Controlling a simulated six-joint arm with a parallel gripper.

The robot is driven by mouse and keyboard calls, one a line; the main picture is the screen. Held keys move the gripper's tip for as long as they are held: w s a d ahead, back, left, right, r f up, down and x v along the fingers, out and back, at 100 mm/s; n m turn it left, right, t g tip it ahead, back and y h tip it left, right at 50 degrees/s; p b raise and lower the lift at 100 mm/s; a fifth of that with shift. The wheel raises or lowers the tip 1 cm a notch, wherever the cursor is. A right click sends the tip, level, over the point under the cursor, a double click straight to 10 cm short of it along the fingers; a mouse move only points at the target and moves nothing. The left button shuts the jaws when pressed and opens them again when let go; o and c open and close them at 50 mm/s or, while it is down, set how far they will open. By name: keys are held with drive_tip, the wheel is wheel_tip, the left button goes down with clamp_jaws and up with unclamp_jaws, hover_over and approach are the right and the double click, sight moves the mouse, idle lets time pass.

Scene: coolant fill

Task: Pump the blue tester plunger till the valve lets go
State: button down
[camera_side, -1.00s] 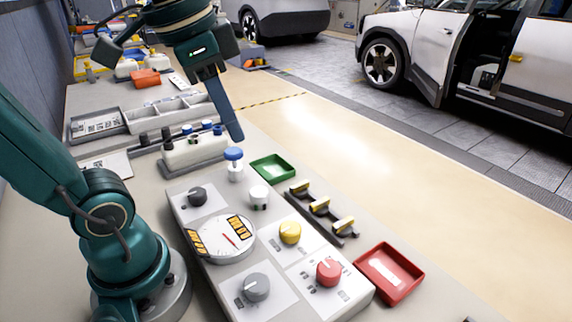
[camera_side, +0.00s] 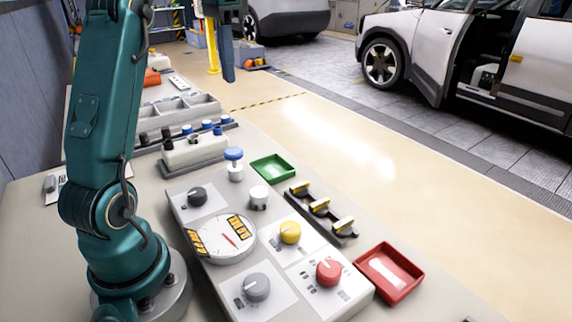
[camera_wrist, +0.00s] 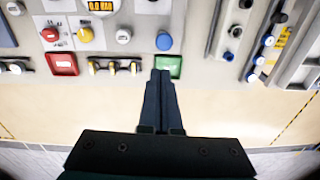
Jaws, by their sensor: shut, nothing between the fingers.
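The blue tester plunger (camera_side: 233,154) is a blue round cap on a white stem, standing upright at the far end of the control panel. It also shows in the wrist view (camera_wrist: 164,41), just beyond my fingertips. My gripper (camera_side: 228,78) is shut and empty, raised and well away from the plunger in the side view. In the wrist view my gripper's fingers (camera_wrist: 160,74) lie together in front of the green tray. A round gauge (camera_side: 224,238) with a red needle sits on the panel. I cannot make out the valve.
The panel carries a black knob (camera_side: 197,195), a white cap (camera_side: 259,196), and yellow (camera_side: 290,232), grey (camera_side: 256,286) and red (camera_side: 329,272) knobs. A green tray (camera_side: 272,168), a red tray (camera_side: 389,273) and a yellow-topped rack (camera_side: 321,209) stand alongside. A white tester body (camera_side: 196,150) lies behind.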

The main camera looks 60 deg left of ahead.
sight(233, 151)
drive_tip(key=shift+s+a+f, duration=0.15)
drive_tip(key=shift+a+f, duration=0.35)
drive_tip(key=shift+a, duration=0.1)
drive_tip(key=shift+f, duration=0.15)
drive_tip(key=shift+f, duration=6.85)
drive_tip(key=shift+f, duration=1.5)
drive_tip(key=shift+r, duration=0.1)
